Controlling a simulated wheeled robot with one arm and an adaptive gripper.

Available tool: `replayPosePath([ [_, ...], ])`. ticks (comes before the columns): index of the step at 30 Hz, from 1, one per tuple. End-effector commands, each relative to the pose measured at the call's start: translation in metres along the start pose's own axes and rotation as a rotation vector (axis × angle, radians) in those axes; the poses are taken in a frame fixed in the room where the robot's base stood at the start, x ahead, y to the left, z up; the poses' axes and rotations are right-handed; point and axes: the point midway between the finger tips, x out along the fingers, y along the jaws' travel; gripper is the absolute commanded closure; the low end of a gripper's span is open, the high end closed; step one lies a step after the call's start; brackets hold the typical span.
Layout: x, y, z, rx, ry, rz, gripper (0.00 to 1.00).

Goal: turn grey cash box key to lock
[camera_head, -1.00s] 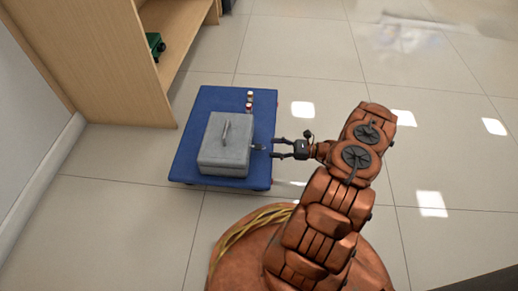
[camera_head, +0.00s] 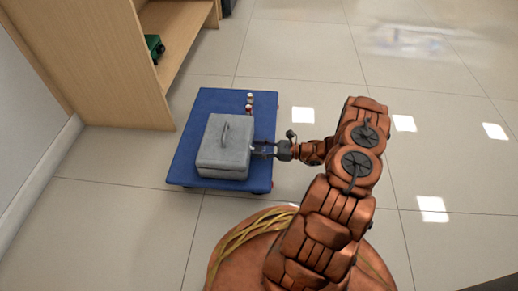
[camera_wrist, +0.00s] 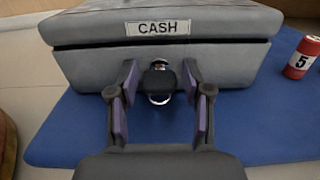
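The grey cash box (camera_head: 215,160) sits with its lid down on a blue platform (camera_head: 190,140). In the wrist view the box (camera_wrist: 220,65) shows its front, with a CASH label and a dark seam under the lid. A key with a dark head (camera_wrist: 158,80) sticks out of the front, with shiny metal around it. My gripper (camera_wrist: 160,75) is open, one finger on each side of the key head, with small gaps showing. In the head view my gripper (camera_head: 262,150) is close against the box's right side, and the key is too small to make out.
A wooden shelf unit (camera_head: 100,70) holding a green object (camera_head: 155,47) is at the left. Tiled floor at right is clear.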

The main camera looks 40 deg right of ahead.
Motion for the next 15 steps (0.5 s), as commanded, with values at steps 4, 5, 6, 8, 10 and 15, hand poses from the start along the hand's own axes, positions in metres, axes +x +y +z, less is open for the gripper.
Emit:
replayPosePath([
  [4, 0.0, 0.0001, 0.0, 0.0, 0.0, 0.0, 0.7],
  [5, 0.0, 0.0, 0.0, 0.0, 0.0, 0.0, 0.73],
  [6, 0.0, 0.0001, -0.0001, 0.0, 0.0, 0.0, 0.77],
  [8, -0.0001, 0.0, -0.0001, 0.0, 0.0, 0.0, 0.83],
  [10, -0.0001, -0.0001, -0.0001, 0.0, 0.0, 0.0, 0.91],
  [15, 0.0, -0.0001, 0.0, 0.0, 0.0, 0.0, 1.0],
])
